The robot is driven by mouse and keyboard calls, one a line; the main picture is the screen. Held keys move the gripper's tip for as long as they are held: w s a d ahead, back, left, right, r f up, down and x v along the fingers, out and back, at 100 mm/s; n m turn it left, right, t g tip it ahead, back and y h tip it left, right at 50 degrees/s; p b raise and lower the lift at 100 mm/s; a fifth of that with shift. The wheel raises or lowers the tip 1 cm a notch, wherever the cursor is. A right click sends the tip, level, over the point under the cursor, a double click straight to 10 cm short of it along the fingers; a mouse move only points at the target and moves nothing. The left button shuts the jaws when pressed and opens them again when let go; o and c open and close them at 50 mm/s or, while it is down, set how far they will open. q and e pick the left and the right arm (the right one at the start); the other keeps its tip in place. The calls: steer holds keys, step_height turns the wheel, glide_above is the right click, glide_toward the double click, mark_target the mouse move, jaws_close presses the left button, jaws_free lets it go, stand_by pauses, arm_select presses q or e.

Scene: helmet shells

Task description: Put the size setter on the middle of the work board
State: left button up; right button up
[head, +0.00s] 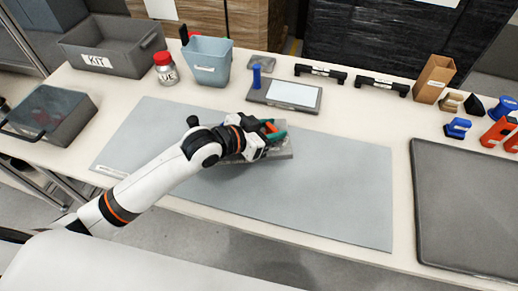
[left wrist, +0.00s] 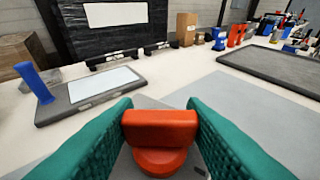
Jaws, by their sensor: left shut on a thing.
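A grey block (head: 283,153) with a red knob (left wrist: 160,130) on top is the thing in my grip; I take it for the size setter. My left gripper (head: 270,132) has teal fingers, shut on the red knob from both sides, as the left wrist view also shows. The block is over the blue-grey work board (head: 320,195), close to its middle and a little toward the back edge. I cannot tell whether it touches the board. My gripper and arm hide part of the block. My right gripper is not in view.
Behind the board lies a flat grey case (head: 258,94) with a white panel and a blue peg (head: 256,77). A blue-grey bin (head: 207,62), a red-lidded jar (head: 166,70) and a KIT crate (head: 110,50) stand back left. A dark tray (head: 465,205) lies right. The board's right half is clear.

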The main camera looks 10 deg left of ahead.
mark_target(233, 160)
arm_select(q)
step_height(233, 160, down, 6)
steer(key=shift+r, duration=0.25)
steer(key=shift+f, duration=0.3)
steer(key=shift+f, duration=0.1)
steer(key=o, duration=1.1)
steer(key=v, duration=1.2)
